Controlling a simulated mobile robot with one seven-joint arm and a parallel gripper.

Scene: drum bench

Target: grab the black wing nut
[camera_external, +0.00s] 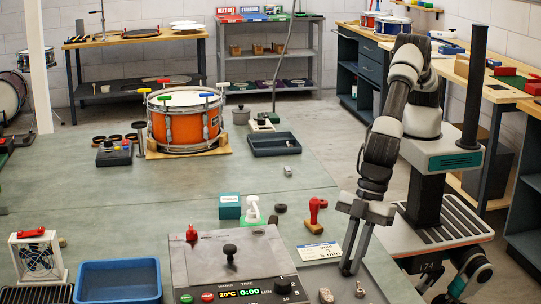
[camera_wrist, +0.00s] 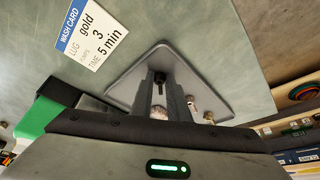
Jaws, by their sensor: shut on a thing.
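My gripper (camera_external: 347,270) is low at the front right of the bench, its fingers pointing down over a grey plate (camera_wrist: 122,88). In the wrist view the fingers (camera_wrist: 160,88) are nearly together, with a small dark thing (camera_wrist: 159,79) between their tips. It looks like the black wing nut, but most of it is hidden by the fingers. The external view does not show it clearly. Small metallic pieces lie near the fingers: a pinkish one (camera_external: 326,295) and a brass-like one (camera_external: 360,290).
A wash card (camera_external: 320,252) lies just behind and left of my gripper. A red-handled stamp (camera_external: 316,214) stands farther back.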

